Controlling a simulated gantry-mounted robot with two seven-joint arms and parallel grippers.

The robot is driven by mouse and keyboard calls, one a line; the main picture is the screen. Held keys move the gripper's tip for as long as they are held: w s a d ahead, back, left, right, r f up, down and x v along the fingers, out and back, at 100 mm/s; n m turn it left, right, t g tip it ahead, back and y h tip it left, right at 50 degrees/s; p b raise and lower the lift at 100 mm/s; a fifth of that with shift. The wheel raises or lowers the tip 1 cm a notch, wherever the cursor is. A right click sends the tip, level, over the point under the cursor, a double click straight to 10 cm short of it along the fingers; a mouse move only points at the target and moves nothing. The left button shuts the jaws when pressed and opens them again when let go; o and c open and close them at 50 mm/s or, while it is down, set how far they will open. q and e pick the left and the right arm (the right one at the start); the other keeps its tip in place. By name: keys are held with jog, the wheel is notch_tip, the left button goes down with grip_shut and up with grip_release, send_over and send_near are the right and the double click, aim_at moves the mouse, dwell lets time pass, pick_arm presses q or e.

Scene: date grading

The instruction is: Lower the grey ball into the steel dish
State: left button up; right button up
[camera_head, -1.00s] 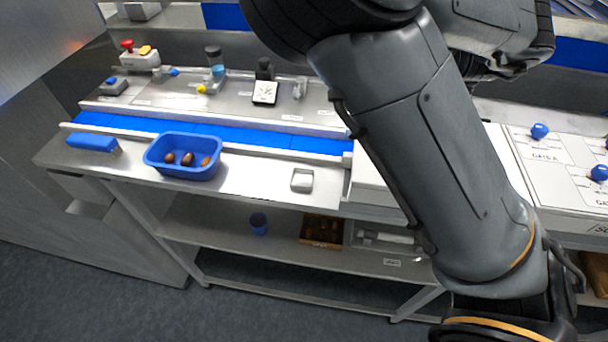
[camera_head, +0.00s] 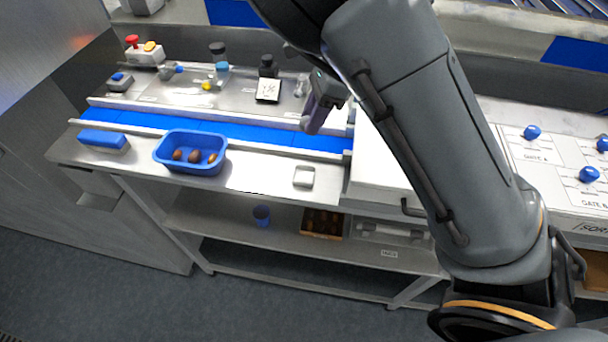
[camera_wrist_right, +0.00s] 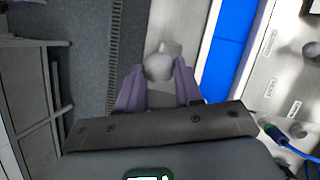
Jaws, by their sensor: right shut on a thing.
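My right gripper (camera_head: 313,124) has purple fingers and hangs over the blue belt in the head view. In the right wrist view its fingers (camera_wrist_right: 158,78) are shut on the grey ball (camera_wrist_right: 158,67), which shows between the fingertips. I cannot make out the ball in the head view. The small square steel dish (camera_head: 304,177) sits on the bench's front ledge, nearer the front edge than the gripper. In the wrist view a pale part of the dish (camera_wrist_right: 171,48) shows just beyond the ball, partly hidden by it. My left gripper is not in view.
A blue tub (camera_head: 190,168) with several dates stands left of the dish, with a blue block (camera_head: 103,139) farther left. The blue belt (camera_head: 250,133) runs behind them. A black-and-white printed block (camera_head: 268,89) stands behind the belt. The ledge between tub and dish is clear.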

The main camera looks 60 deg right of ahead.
notch_tip(320, 180, down, 10)
jog(key=b, duration=0.8)
jog(key=shift+r, duration=0.15)
jog(key=shift+w+a, duration=0.1)
jog(key=shift+w+a, duration=0.1)
jog(key=shift+a, duration=0.05)
dwell(0.4)
jog(key=shift+f+b, duration=0.45)
jog(key=shift+f, duration=0.15)
jog(key=shift+f, duration=0.2)
dwell(0.3)
